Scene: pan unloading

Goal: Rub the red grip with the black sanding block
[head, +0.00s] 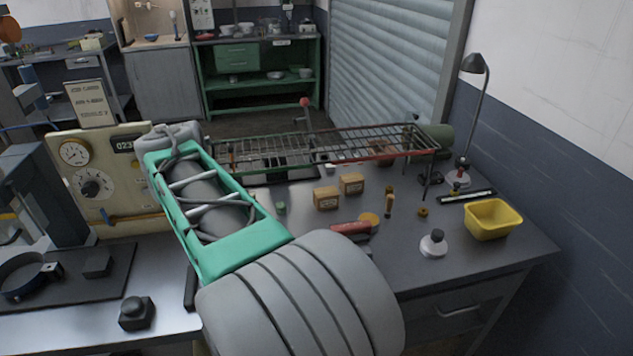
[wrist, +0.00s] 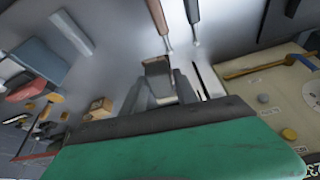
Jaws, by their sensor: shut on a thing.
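My gripper (wrist: 160,92) shows in the wrist view, pointing down at the grey bench. It is shut on a small dark block, which looks like the black sanding block (wrist: 158,68). In the head view my arm's green and grey links hide the gripper and the block. Two thin metal-shafted tools lie ahead of the fingers, apart from the block; one has a reddish-brown handle (wrist: 157,14), the other a darker handle (wrist: 192,11). Which is the red grip I cannot tell for sure. A red bar (head: 350,228) also lies on the bench right of my arm.
A wire rack (head: 330,148) stands at the back of the bench. Small cardboard boxes (head: 352,184), a yellow bin (head: 491,219) and a white-based knob (head: 433,244) stand to the right. A gauge panel (head: 93,170) stands at left. The right front of the bench is fairly clear.

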